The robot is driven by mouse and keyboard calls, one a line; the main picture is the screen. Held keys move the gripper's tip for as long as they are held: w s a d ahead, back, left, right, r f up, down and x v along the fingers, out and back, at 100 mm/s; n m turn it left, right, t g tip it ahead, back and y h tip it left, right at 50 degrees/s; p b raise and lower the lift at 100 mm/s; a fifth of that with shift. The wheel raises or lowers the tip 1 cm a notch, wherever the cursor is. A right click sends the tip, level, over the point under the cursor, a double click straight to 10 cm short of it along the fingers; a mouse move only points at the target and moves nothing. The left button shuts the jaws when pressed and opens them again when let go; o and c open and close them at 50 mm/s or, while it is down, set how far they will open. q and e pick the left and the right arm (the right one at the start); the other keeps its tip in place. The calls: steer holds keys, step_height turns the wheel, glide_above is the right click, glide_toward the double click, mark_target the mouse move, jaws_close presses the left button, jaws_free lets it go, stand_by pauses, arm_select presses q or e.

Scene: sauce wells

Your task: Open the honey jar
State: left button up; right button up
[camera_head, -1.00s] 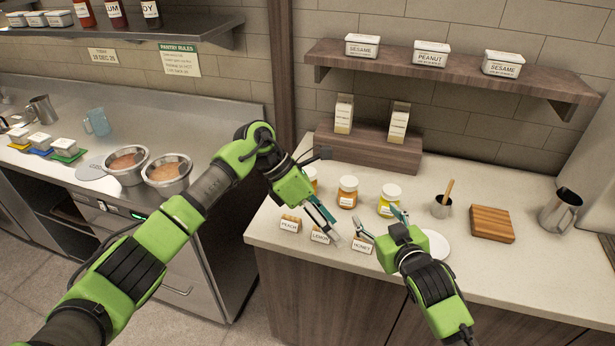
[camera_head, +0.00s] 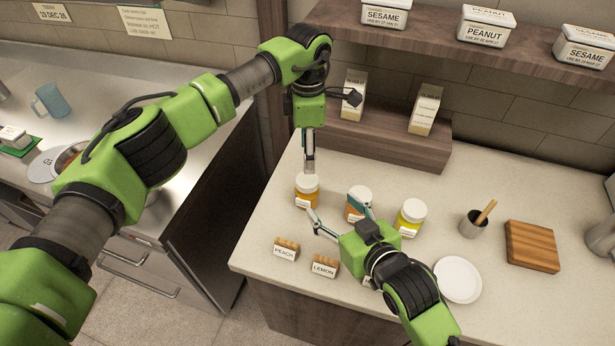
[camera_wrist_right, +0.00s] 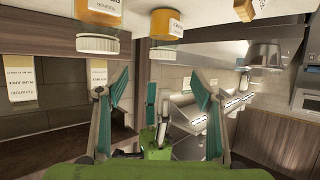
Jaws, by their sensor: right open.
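Three white-lidded jars stand in a row on the counter: a golden amber one (camera_head: 307,192) at left, an orange one (camera_head: 354,211) in the middle, a yellow one (camera_head: 408,225) at right. Their labels are too small to read, so which holds honey is unclear. All lids are on. My left gripper (camera_head: 309,170) points down just above the amber jar's lid; its jaw gap is unclear. My right gripper (camera_head: 336,208) is open and empty, reaching toward the amber jar from the front. The upside-down right wrist view shows two jars (camera_wrist_right: 165,22) beyond its open fingers (camera_wrist_right: 155,84).
Cards reading PEACH (camera_head: 285,252) and LEMON (camera_head: 324,268) stand in front; a third is mostly hidden by my right gripper. A white plate (camera_head: 458,280), a cup with a wooden stick (camera_head: 473,225) and a wooden board (camera_head: 532,246) are at right. A wooden riser (camera_head: 390,143) stands behind.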

mark_target(311, 189)
arm_select(q)
steer(key=shift+s+a+r, duration=0.1)
steer(key=shift+s+r, duration=0.1)
steer(key=shift+s, duration=0.1)
steer(key=shift+s+r, duration=0.4)
steer(key=shift+s, duration=0.45)
steer(key=shift+w+f, duration=0.35)
steer(key=shift+w, duration=0.25)
arm_select(e)
steer(key=x, duration=1)
steer(key=shift+a, duration=0.4)
arm_select(q)
steer(key=shift+s+r, duration=0.2)
steer(key=shift+s, duration=0.1)
arm_select(e)
steer(key=shift+w+a+f, duration=0.2)
steer(key=shift+w+a, duration=0.2)
steer(key=shift+w, duration=0.15)
arm_select(q)
steer(key=shift+w+f, duration=0.15)
steer(key=shift+w, duration=0.05)
arm_select(e)
steer(key=shift+w+f, duration=0.15)
steer(key=shift+w, duration=0.15)
arm_select(q)
steer(key=shift+s, duration=0.1)
arm_select(e)
steer(key=shift+s, duration=0.1)
jaws_close()
